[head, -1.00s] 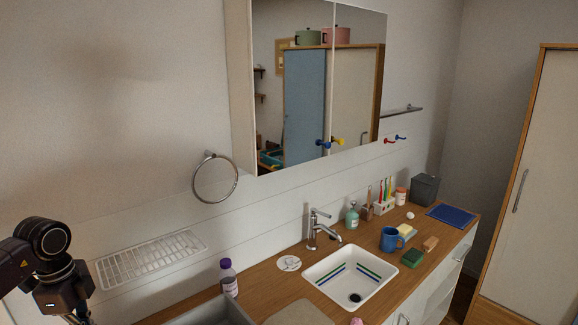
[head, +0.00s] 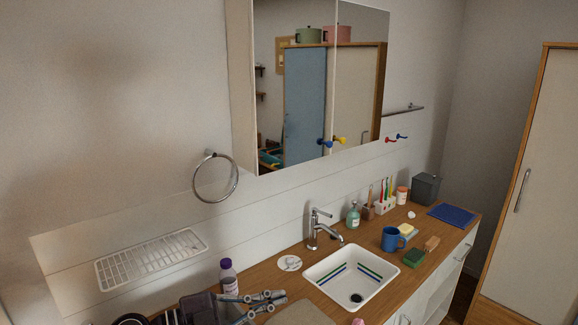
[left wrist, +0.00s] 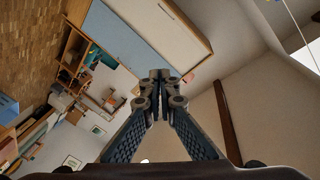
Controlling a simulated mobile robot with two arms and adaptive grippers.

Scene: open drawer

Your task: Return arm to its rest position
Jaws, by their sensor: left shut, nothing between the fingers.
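My left gripper (head: 272,299) is at the bottom of the head view, with its fingers pointing right. It appears in front of the near part of the wooden counter, beside a purple-capped bottle (head: 228,278). In the left wrist view its two dark fingers (left wrist: 160,82) meet at their tips, shut with nothing between them. Part of my left arm is cut off by the bottom edge of the head view. My right gripper is not in view.
The wooden counter (head: 291,282) holds a white sink (head: 335,285), a tap (head: 314,232), a blue mug (head: 391,239) and several toiletries. A mirror cabinet (head: 295,110) and towel ring (head: 214,178) are on the wall. The left wrist view shows a tilted room with shelves.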

